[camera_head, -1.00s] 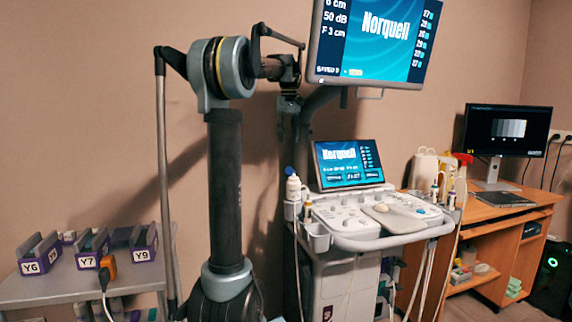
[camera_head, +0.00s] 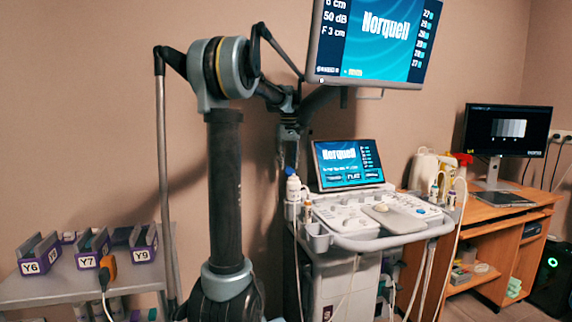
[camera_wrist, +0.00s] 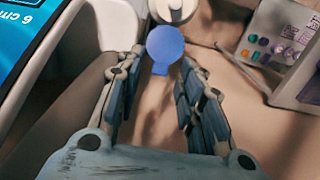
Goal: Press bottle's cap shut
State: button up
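The bottle (camera_head: 293,191) is white and stands upright in a holder at the left edge of the ultrasound cart's panel. Its blue cap (camera_head: 289,172) shows at its top. In the wrist view the blue cap (camera_wrist: 165,44) is a round disc with a small tab, tilted open beside the white bottle top (camera_wrist: 174,9), which is cut off by the frame edge. My gripper (camera_wrist: 154,82) is open and empty, its two fingers apart and pointing towards the cap. In the head view my gripper (camera_head: 289,150) is just above the bottle, and its fingertips are hard to make out.
The cart's tilted screen (camera_head: 348,164) stands close to the right of the bottle, and a large monitor (camera_head: 375,40) hangs above. An empty cup holder (camera_head: 318,238) sits in front. A side table (camera_head: 80,285) with labelled trays is at the left.

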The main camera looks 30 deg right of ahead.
aim_at(289, 168)
jog(key=shift+c, duration=0.2)
grip_shut()
jog(key=shift+a, duration=0.1)
